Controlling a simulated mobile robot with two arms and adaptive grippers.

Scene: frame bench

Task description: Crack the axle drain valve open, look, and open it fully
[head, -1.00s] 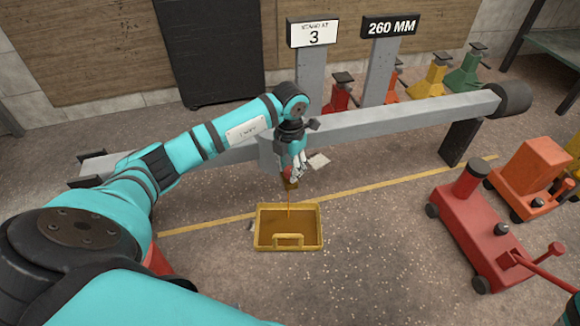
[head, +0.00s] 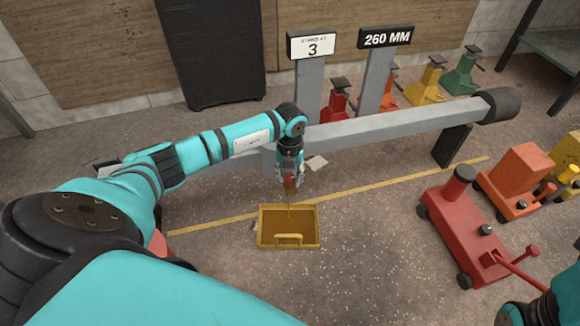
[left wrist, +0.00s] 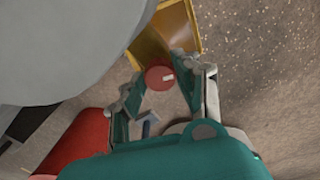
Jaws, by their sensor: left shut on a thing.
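My left gripper (head: 289,182) is at the underside of the grey axle beam (head: 400,123), shut on the red valve knob (left wrist: 160,77). In the left wrist view the knob is a round red disc with a short white mark, between the two fingers. A thin amber stream (head: 290,212) falls from below the gripper into the yellow drain tray (head: 289,243) on the floor. The tray holds brownish fluid and also shows in the left wrist view (left wrist: 147,47). The valve body is mostly hidden. My right gripper is not visible; only part of that arm shows at bottom right.
Signs reading "3" (head: 313,45) and "260 MM" (head: 387,38) stand behind the beam. Several coloured jack stands (head: 426,82) stand behind it too. A red floor jack (head: 462,225) and an orange one (head: 520,182) stand at right. Floor around the tray is mostly clear.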

